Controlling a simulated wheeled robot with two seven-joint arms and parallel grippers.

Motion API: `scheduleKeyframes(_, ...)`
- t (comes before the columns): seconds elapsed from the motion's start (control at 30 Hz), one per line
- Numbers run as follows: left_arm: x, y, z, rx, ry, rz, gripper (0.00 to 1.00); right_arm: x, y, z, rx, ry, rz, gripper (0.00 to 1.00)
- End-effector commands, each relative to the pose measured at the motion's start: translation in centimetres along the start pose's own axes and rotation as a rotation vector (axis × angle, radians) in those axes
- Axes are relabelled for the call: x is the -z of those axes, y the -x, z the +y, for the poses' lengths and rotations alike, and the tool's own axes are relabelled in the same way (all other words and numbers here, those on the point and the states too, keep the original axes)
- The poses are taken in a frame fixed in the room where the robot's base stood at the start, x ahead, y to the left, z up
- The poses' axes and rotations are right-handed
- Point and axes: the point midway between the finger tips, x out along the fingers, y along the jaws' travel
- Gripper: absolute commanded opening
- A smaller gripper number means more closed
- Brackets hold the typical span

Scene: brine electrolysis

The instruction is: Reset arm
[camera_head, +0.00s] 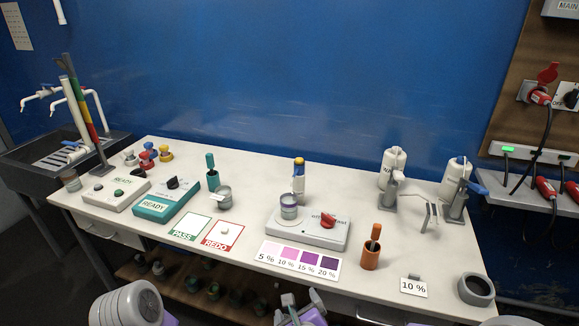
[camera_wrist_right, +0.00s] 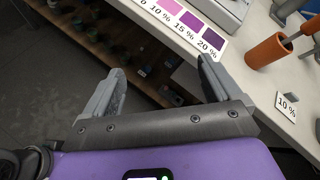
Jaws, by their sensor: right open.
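My right gripper (camera_head: 300,301) is at the bottom middle of the head view, in front of the table's front edge. In the right wrist view its two fingers (camera_wrist_right: 165,82) are spread apart with nothing between them. The table edge and the lower shelf show beyond them. In the head view a rounded grey and white part of my left arm shows at the lower left. My left gripper's fingers are not visible.
The white table (camera_head: 375,290) holds a stirrer with a red knob (camera_head: 328,220), a colour chart (camera_head: 298,261), an orange holder (camera_head: 371,254), a 10 % card (camera_head: 414,288) and a grey round pot (camera_head: 476,289). A sink (camera_head: 50,160) stands at left. A lower shelf (camera_head: 185,290) holds several small items.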

Motion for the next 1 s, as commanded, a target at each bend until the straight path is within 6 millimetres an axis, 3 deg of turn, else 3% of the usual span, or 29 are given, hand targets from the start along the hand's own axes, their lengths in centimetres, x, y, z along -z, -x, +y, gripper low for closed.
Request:
scheduleKeyframes(0.17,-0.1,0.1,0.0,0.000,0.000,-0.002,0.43,4.9,-3.1,0.9,-0.097,0.356,0.089,0.91)
scheduleKeyframes(0.3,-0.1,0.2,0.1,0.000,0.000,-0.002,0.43,10.9,-5.4,2.3,-0.261,0.733,0.146,0.91)
scheduleKeyframes(0.43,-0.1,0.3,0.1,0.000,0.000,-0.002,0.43,16.9,-6.3,4.0,-0.465,1.076,0.137,0.91)
scheduleKeyframes(0.6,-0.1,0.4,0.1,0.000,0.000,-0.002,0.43,24.7,-5.5,6.8,-0.762,1.461,0.002,0.91)
scheduleKeyframes(0.7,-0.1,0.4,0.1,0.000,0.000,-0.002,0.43,28.4,-4.3,8.6,-0.911,1.635,-0.136,0.91)
scheduleKeyframes(0.83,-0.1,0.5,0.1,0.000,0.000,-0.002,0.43,31.5,-2.5,10.4,-1.037,1.784,-0.319,0.91)
scheduleKeyframes(1.0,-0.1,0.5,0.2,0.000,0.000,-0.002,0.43,33.1,-1.4,11.5,-1.095,1.872,-0.457,0.91)
